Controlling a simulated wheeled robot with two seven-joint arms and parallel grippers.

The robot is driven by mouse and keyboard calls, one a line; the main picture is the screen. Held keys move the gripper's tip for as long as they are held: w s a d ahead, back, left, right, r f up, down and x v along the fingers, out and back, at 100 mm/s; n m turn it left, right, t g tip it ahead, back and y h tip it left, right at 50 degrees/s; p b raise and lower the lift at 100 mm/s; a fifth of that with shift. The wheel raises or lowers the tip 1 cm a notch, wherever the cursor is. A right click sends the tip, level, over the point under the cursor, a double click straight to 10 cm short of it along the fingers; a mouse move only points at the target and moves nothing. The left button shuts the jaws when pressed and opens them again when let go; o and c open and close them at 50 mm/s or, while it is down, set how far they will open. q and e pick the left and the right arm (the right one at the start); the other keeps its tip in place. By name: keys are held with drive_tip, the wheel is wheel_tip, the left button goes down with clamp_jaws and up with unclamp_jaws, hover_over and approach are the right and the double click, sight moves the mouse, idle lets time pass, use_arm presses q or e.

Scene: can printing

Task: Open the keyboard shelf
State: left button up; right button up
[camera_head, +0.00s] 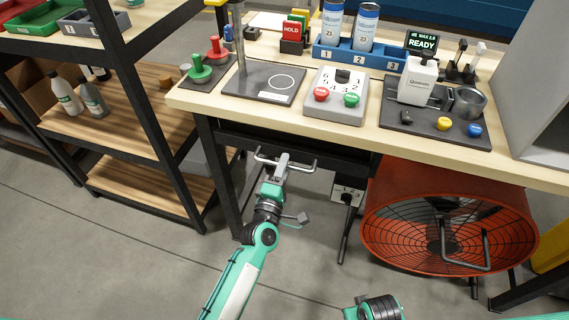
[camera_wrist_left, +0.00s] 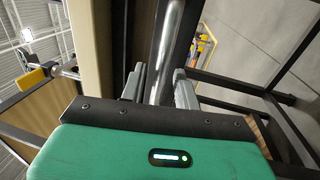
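The keyboard shelf (camera_head: 300,146) is a dark panel tucked under the front edge of the wooden workbench. A metal bar handle (camera_head: 304,168) sticks out from its front; the bar also shows in the left wrist view (camera_wrist_left: 171,45). My left gripper (camera_head: 283,163) is at the middle of this handle. The gripper hides part of the bar. My right gripper is out of view; only a piece of my right arm shows at the bottom.
The bench top (camera_head: 330,131) carries a button panel (camera_head: 336,108), a blue can rack (camera_head: 353,56) and a small press. A red drum fan (camera_head: 400,245) stands under the bench on the right. A shelf rack (camera_head: 120,125) stands on the left. The floor in front is clear.

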use_arm(q)
drive_tip(key=shift+w+d+r, duration=0.1)
drive_tip(key=shift+w, duration=0.3)
clamp_jaws()
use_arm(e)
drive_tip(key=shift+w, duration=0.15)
use_arm(q)
drive_tip(key=shift+s, duration=0.1)
